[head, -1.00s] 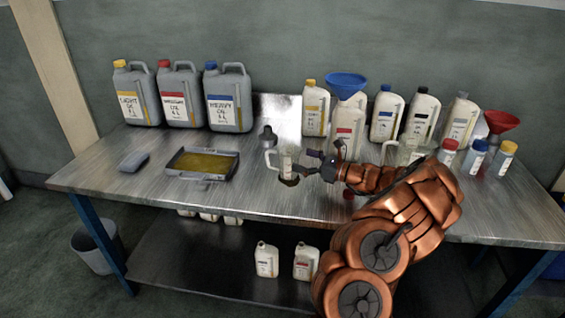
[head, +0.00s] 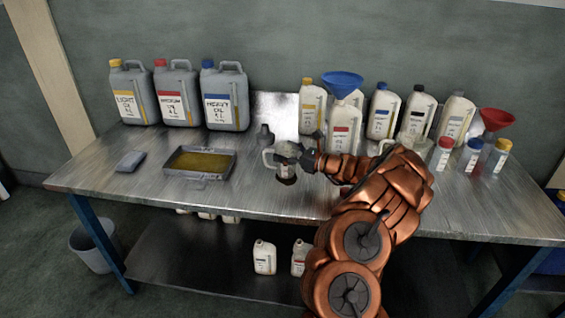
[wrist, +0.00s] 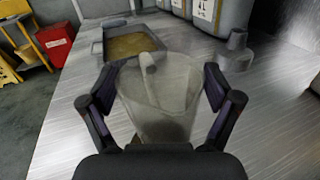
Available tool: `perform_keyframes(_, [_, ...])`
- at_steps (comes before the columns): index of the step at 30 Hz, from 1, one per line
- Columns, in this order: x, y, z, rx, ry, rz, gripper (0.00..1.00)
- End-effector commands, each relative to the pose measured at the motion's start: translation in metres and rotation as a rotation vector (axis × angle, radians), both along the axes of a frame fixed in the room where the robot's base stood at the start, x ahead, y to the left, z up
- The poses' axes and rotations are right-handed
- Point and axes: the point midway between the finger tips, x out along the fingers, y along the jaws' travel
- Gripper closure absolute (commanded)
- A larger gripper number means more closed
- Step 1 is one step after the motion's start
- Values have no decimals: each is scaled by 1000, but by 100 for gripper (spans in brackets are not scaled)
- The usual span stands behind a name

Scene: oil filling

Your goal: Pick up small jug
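The small jug (head: 284,158) is a clear, greyish measuring jug standing upright on the metal bench, right of the oil tray. In the wrist view the small jug (wrist: 158,100) sits between my two fingers, its handle on the far side. My gripper (head: 302,160) reaches in from the right at the jug. In the wrist view my gripper (wrist: 158,84) is open, with one finger on each side of the jug and narrow gaps visible near the fingertips. The jug's lower part is hidden by the gripper's palm.
A tray of yellow oil (head: 170,174) and a grey block (head: 131,161) lie to the left. A dark grey spouted item (head: 264,138) stands just behind the jug. Large canisters (head: 225,98) line the back left; bottles and funnels (head: 342,84) fill the back right.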

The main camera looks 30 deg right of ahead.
Motion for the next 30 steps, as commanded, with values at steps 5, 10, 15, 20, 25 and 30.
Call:
perform_keyframes(5, [0, 0, 0, 0, 0, 0, 34])
perform_keyframes(10, [0, 0, 0, 0, 0, 0, 52])
perform_keyframes(15, [0, 0, 0, 0, 0, 0, 59])
perform_keyframes(20, [0, 0, 1, -1, 0, 0, 59])
perform_keyframes(25, [0, 0, 11, -1, -4, 0, 59])
perform_keyframes(30, [0, 0, 27, -2, -4, 2, 59])
